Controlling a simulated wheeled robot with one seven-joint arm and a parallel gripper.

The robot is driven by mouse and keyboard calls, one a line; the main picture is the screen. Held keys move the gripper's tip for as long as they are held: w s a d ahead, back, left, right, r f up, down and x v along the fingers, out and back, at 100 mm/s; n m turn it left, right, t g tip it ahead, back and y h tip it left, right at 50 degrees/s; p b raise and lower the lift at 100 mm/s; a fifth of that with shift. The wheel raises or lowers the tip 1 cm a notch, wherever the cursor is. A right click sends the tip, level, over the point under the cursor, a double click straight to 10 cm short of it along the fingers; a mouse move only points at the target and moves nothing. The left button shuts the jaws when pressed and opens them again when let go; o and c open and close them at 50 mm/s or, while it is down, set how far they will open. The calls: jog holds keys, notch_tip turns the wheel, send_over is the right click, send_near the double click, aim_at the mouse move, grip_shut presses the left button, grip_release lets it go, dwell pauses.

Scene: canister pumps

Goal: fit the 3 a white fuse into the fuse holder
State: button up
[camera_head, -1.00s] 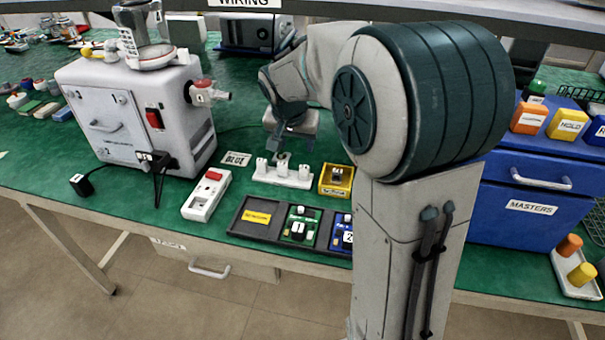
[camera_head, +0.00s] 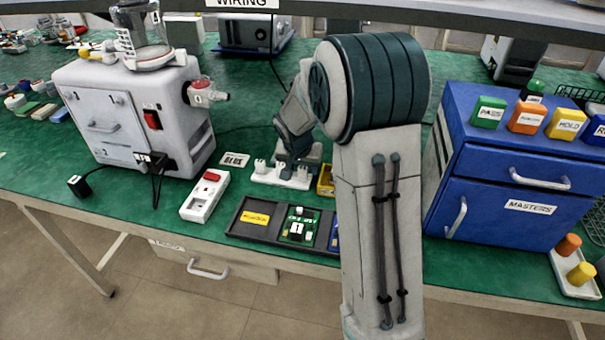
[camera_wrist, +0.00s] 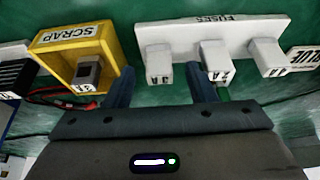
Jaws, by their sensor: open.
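A white fuse rack marked FUSES (camera_wrist: 232,30) stands on the green bench; it also shows in the head view (camera_head: 268,178). In the wrist view it carries three white fuses. In the head view my gripper (camera_head: 295,166) hides part of the rack. I cannot identify the fuse holder for certain.
A yellow SCRAP box (camera_wrist: 50,48) with a grey fuse (camera_wrist: 88,70) is beside the rack. A white unit with a red switch (camera_head: 205,196), a black tray (camera_head: 238,229) with circuit boards, a white machine (camera_head: 130,120) and a blue cabinet (camera_head: 510,190) stand around.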

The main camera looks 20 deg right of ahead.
jog(key=c, duration=1.1)
jog(key=shift+o, duration=0.2)
